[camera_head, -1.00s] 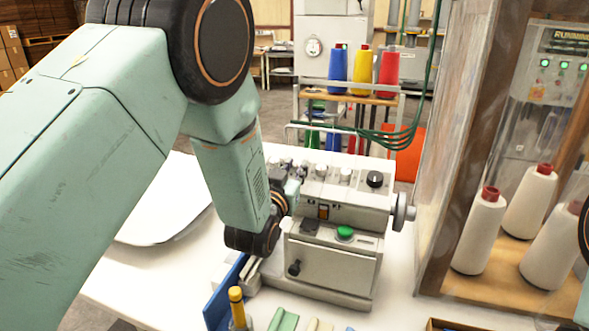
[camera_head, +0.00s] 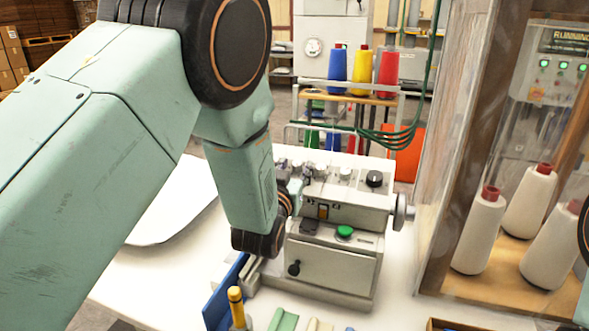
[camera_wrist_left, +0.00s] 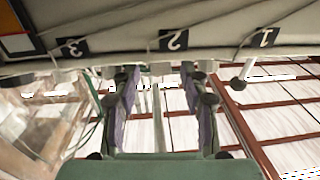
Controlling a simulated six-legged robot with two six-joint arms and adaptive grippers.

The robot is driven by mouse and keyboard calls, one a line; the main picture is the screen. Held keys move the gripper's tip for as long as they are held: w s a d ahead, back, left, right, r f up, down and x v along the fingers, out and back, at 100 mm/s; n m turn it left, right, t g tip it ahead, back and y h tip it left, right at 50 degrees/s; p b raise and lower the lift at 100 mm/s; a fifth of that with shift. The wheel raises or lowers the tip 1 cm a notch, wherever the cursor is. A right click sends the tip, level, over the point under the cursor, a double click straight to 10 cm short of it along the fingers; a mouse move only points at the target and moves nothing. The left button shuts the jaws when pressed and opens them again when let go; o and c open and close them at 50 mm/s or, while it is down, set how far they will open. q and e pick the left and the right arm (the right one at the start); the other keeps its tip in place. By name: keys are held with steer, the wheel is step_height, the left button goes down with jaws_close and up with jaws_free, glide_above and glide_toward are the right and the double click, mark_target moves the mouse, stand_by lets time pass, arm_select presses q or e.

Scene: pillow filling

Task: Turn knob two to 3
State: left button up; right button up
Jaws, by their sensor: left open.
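The grey-white sewing machine (camera_head: 333,265) stands on the white table, with a row of knobs along its top. A pale knob (camera_head: 345,174) and a black knob (camera_head: 374,179) show clear of my arm. My left gripper (camera_head: 297,186) is at the left part of this row, partly hidden by my forearm. In the left wrist view my left gripper (camera_wrist_left: 158,75) is open, its fingers pointing toward the machine near the number 2 label (camera_wrist_left: 173,40). Labels 3 (camera_wrist_left: 72,46) and 1 (camera_wrist_left: 265,38) lie on either side. I cannot tell whether the fingers touch knob two.
A green button (camera_head: 344,232) is on the machine's front, and a handwheel (camera_head: 403,211) sticks out at its right. A blue panel (camera_head: 222,300) and a yellow-topped tool (camera_head: 236,305) are at the front left. White thread cones (camera_head: 530,200) stand in a cabinet at right.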

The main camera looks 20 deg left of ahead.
arm_select(q)
steer(key=shift+s, duration=0.15)
steer(key=s, duration=0.7)
steer(key=shift+s+d, duration=0.1)
